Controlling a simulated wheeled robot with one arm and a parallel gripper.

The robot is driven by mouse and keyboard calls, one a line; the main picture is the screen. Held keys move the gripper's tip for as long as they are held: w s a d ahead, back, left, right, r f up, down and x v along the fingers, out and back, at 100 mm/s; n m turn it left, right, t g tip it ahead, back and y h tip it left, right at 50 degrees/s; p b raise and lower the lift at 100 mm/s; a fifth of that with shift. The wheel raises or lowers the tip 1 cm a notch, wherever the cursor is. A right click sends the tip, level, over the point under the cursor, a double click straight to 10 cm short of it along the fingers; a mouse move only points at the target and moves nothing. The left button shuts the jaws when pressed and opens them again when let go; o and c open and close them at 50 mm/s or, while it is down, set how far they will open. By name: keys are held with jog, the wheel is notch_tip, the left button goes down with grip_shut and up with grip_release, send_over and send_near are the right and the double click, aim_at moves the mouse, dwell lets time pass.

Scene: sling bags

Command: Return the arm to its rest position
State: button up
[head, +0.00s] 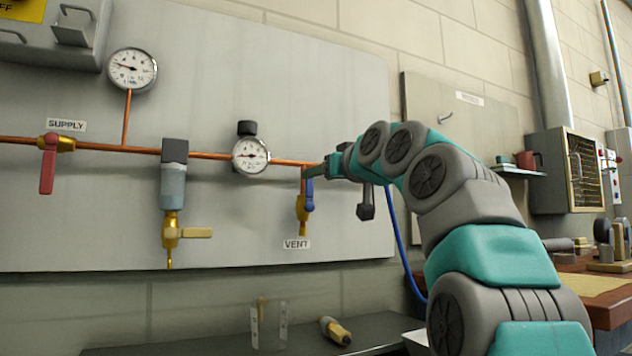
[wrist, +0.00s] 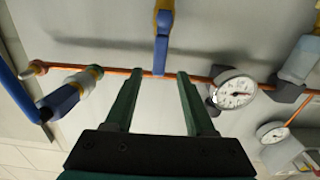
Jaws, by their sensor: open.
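My arm reaches from the lower right of the head view to the wall panel (head: 345,60). My gripper (head: 308,172) is at the panel, by the upper end of the vent valve's blue handle (head: 310,195). The vent valve's brass body (head: 301,208) hangs below the copper pipe. In the wrist view my gripper (wrist: 158,76) is open, its two green fingers apart with nothing held. The blue handle (wrist: 160,50) points toward the gap between the fingertips. I cannot tell whether a finger touches it.
A small gauge (head: 251,156), a filter unit (head: 173,185) and a red-handled supply valve (head: 48,165) lie left along the pipe. A blue hose (head: 399,235) hangs beside my arm. A shelf (head: 380,332) with a clear container (head: 268,325) is below; a wooden bench (head: 605,308) is right.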

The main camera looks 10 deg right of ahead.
jog(key=shift+s+d+f, duration=0.1)
jog(key=shift+s+d, duration=0.1)
jog(key=shift+s, duration=0.3)
jog(key=s+a+f+m+g+h+p, duration=0.1)
jog(key=s+f+g+p, duration=0.35)
jog(key=f, duration=1.05)
jog(key=s+a+f+m+g+h+p, duration=0.15)
jog(key=s+f+g, duration=0.45)
jog(key=f, duration=0.9)
jog(key=s+d+f+g+h+p, duration=0.1)
jog(key=s+f+g, duration=0.1)
jog(key=s+f, duration=0.5)
jog(key=s+d+f+m+g+h+p, duration=0.1)
jog(key=s+d+f+g+p, duration=0.1)
jog(key=s+f, duration=0.6)
jog(key=s+d+f+g+h+p, duration=0.1)
jog(key=s+f+g, duration=0.3)
jog(key=s, duration=1.5)
notch_tip(320, 180, down, 4)
jog(key=shift+d+f, duration=0.15)
jog(key=shift+d, duration=0.55)
